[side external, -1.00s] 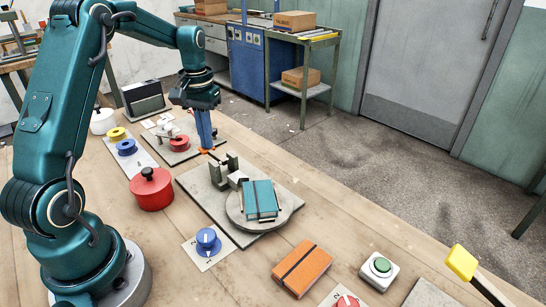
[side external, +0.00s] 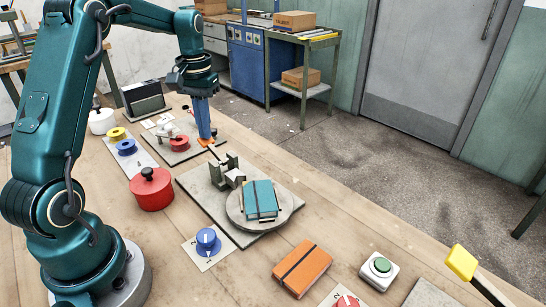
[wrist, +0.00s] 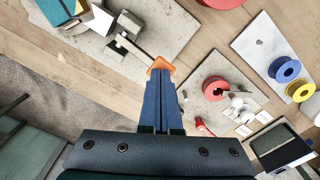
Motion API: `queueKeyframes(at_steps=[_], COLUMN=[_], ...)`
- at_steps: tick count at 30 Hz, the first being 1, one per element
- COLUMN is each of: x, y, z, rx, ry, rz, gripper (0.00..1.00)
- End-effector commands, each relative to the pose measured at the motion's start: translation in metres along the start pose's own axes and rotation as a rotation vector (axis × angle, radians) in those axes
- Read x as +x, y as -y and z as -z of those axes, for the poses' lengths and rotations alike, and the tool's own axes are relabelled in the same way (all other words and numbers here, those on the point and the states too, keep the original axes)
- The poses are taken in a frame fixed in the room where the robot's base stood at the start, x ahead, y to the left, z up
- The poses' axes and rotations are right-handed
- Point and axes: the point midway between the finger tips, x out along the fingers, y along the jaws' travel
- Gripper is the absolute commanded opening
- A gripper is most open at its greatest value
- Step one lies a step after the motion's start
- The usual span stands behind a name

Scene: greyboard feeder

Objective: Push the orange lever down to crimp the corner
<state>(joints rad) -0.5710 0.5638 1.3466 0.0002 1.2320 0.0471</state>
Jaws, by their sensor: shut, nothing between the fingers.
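The lever's orange end (side external: 207,142) sits at the tips of my gripper (side external: 204,134), whose blue fingers point down, together. In the wrist view the orange end (wrist: 160,65) shows just beyond the fingertips (wrist: 162,78), apparently touching them. The lever's dark arm runs from there to the grey crimping block (side external: 222,170) on a grey board (side external: 196,183). A teal box with a dark band (side external: 261,199) lies on a round turntable (side external: 236,213) beside the block. My gripper is shut and holds nothing.
A red lidded pot (side external: 151,190), a blue knob (side external: 207,240), an orange strapped box (side external: 302,268) and a green button (side external: 380,266) stand around the board. A second board (side external: 177,154) with a red spool lies behind. Bare bench top shows at the right.

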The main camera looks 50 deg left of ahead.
Motion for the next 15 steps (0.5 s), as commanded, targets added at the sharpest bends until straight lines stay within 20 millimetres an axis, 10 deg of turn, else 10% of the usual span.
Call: queueKeyframes(at_steps=[15], x=[-0.05], y=[0.0], z=[0.001], rx=[0.0], ry=[-0.004], rz=[0.0], gripper=[0.0])
